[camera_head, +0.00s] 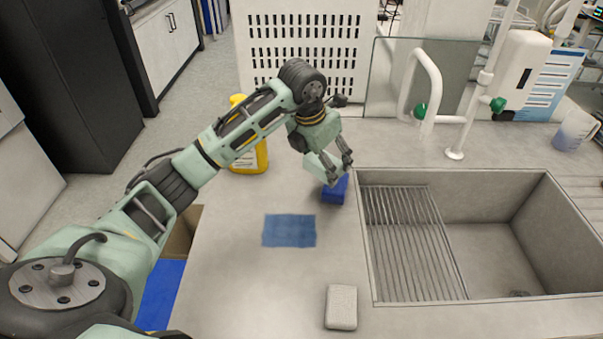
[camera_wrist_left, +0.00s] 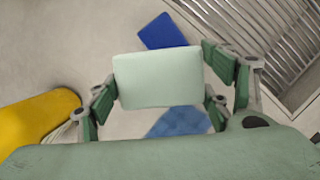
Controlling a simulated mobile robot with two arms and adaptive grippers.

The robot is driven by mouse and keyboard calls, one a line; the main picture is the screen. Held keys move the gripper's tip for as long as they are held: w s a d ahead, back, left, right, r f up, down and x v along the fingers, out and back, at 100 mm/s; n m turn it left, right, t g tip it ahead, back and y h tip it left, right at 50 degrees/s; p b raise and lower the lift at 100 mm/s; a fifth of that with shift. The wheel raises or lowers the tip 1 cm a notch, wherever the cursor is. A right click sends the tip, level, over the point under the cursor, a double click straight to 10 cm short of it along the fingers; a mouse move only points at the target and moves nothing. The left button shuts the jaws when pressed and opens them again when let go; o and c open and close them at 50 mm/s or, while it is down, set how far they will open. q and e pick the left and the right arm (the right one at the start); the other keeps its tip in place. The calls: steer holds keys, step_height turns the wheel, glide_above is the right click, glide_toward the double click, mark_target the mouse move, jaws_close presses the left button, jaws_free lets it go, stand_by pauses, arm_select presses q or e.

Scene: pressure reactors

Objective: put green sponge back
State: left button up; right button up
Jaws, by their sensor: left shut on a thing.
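The green sponge (camera_wrist_left: 157,80) is a pale green block. My left gripper (camera_wrist_left: 165,88) is shut on it, with fingers on both sides in the left wrist view. In the head view the left gripper (camera_head: 336,165) hangs over the counter by the sink's left edge. The green sponge (camera_head: 317,166) shows there partly behind the fingers. It looks raised above a dark blue sponge (camera_head: 335,191) on the counter, though the exact gap is hard to tell. My right gripper is not in view.
A blue cloth (camera_head: 289,231) lies flat on the counter (camera_head: 235,280). A grey block (camera_head: 341,307) lies near the front. A yellow bottle (camera_head: 249,157) stands behind my left arm. A sink (camera_head: 500,190) with a ribbed drainer is on the right, with a tap (camera_head: 428,80) behind.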

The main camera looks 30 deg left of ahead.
arm_select(q)
steer(key=p, duration=0.2)
glide_above(297, 182)
steer(key=s, duration=0.1)
step_height(297, 182, down, 5)
steer(key=shift+s+d+r, duration=0.1)
steer(key=shift+s+r, duration=0.05)
steer(key=shift+a+f, duration=0.2)
steer(key=shift+f, duration=0.2)
step_height(297, 182, down, 3)
steer(key=shift+f+p, duration=0.1)
steer(key=shift+p, duration=0.45)
steer(key=shift+f, duration=0.3)
steer(key=o, duration=1.1)
